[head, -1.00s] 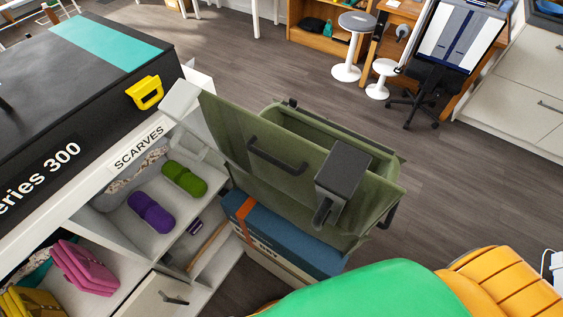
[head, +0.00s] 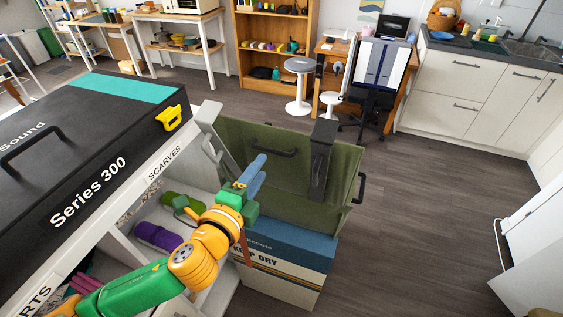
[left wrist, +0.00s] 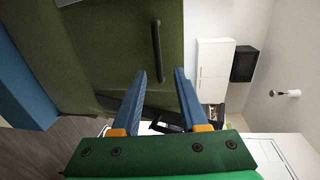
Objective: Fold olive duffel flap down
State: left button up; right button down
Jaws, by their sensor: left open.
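The olive duffel stands on a blue and cream box (head: 290,258) beside the white shelving unit. My left gripper (head: 256,172) is in front of the panel's left part, below the handle. The olive panel (left wrist: 110,45) fills the upper left there. My right gripper is not in view.
A black case (head: 95,150) lies on top of the white shelving unit (head: 150,182) at left. Purple (head: 157,237) and green rolls lie on its shelf. Stools (head: 300,90) and a desk chair stand behind. The floor right of the duffel is clear.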

aim_at(271, 152)
pick_arm(q)
jog(key=p+x, duration=0.1)
jog(key=x, duration=0.6)
jog(key=shift+w+a+f, duration=0.1)
jog(key=shift+f, duration=0.05)
grip_shut()
dwell(1.1)
